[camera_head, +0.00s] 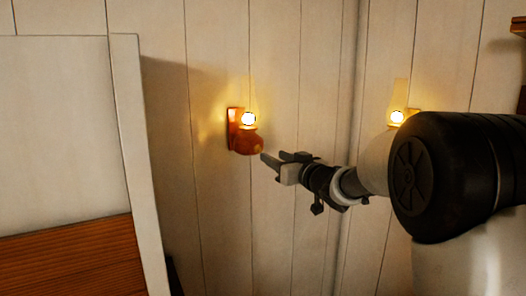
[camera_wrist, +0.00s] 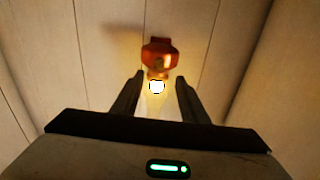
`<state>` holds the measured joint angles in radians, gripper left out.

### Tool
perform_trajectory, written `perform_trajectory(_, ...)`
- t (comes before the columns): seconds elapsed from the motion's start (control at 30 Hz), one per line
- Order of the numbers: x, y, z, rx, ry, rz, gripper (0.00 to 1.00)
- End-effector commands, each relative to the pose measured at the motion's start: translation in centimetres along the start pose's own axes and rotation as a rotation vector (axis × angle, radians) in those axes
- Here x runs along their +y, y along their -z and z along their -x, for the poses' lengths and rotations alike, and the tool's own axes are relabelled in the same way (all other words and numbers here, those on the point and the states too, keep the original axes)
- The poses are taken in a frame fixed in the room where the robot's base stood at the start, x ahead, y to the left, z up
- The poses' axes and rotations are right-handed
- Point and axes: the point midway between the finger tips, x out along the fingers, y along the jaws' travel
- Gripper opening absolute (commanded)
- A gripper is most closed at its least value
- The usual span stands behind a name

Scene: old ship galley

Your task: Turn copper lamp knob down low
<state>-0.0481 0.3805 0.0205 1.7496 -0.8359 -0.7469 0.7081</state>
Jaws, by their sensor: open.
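The copper lamp (camera_head: 246,142) is fixed to the white plank wall and its flame glows bright. It has a rounded reddish body, a clear chimney and a back plate. My gripper (camera_head: 275,158) is just to the right of and slightly below the lamp body, with its fingers pointing at it. In the wrist view the lamp (camera_wrist: 160,55) appears ahead, between and beyond the two open fingers (camera_wrist: 158,88). The gripper is empty, and I cannot tell whether a fingertip touches the lamp. A small pale spot shows on the lamp body; I cannot tell if it is the knob.
A second lit lamp (camera_head: 397,118) hangs on the wall to the right, partly behind my arm. A white panel (camera_head: 125,130) with a wooden lower part stands at the left. A wooden shelf edge (camera_head: 518,28) shows at the upper right. The wall between the lamps is bare.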

Motion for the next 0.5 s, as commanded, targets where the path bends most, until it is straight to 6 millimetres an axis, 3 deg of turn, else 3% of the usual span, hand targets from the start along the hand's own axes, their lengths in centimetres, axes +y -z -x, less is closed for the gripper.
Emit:
perform_trajectory(0.2,0.0,0.0,-4.7,-0.001,0.001,0.0,0.4)
perform_trajectory(0.5,0.0,0.0,-8.2,-0.001,0.0,0.001,0.4)
